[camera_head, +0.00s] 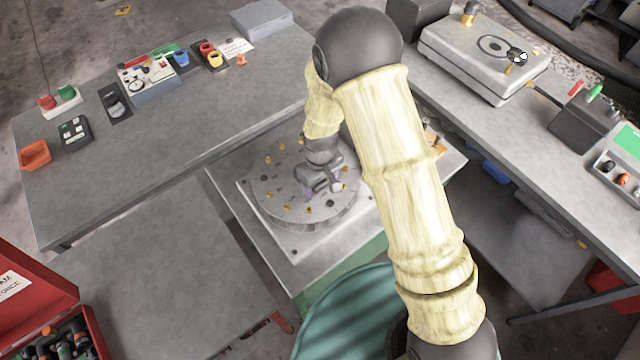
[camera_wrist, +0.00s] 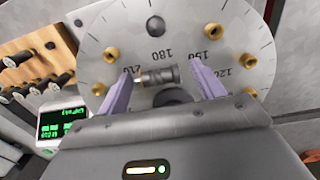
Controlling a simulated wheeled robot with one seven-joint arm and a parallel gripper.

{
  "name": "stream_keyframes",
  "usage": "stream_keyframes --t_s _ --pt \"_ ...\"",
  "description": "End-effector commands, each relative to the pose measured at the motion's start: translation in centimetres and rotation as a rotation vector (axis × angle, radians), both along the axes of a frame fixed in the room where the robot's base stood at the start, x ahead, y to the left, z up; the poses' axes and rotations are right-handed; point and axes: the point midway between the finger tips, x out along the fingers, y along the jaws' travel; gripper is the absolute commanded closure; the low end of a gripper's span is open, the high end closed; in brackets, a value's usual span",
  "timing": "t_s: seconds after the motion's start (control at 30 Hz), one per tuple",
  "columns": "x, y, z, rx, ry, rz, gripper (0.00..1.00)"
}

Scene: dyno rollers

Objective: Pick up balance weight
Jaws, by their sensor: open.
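A dark grey cylinder with a brass tip, seemingly the balance weight (camera_wrist: 160,75), lies on its side over the round graduated disc (camera_wrist: 120,30) in the wrist view, near the 180 and 210 marks. My gripper (camera_wrist: 161,80) is open, with one lilac finger on each side of the weight. I cannot tell whether the fingers touch it. In the head view my gripper (camera_head: 322,188) is low over the disc (camera_head: 275,205), and I cannot make out the weight there.
Brass pegs (camera_wrist: 213,31) stand around the disc. A wooden rack (camera_wrist: 30,50) with several dark cylinders and a small display with green digits (camera_wrist: 62,122) are left in the wrist view. Workbenches flank the disc: left bench (camera_head: 190,130), right bench (camera_head: 540,115).

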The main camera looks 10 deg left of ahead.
Motion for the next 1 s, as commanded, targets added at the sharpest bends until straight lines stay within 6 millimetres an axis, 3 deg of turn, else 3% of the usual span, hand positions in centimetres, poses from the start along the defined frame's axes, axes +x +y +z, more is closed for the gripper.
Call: stream_keyframes --t_s 0.13,0.33,0.73,1.0 --pt "0.0 0.0 0.0 0.000 0.000 0.000 0.33" --pt "0.0 0.0 0.0 0.000 0.000 0.000 0.72" --pt "0.0 0.0 0.6 0.001 -0.001 0.001 0.73" --pt "0.1 0.1 4.0 0.002 -0.005 0.001 0.73"
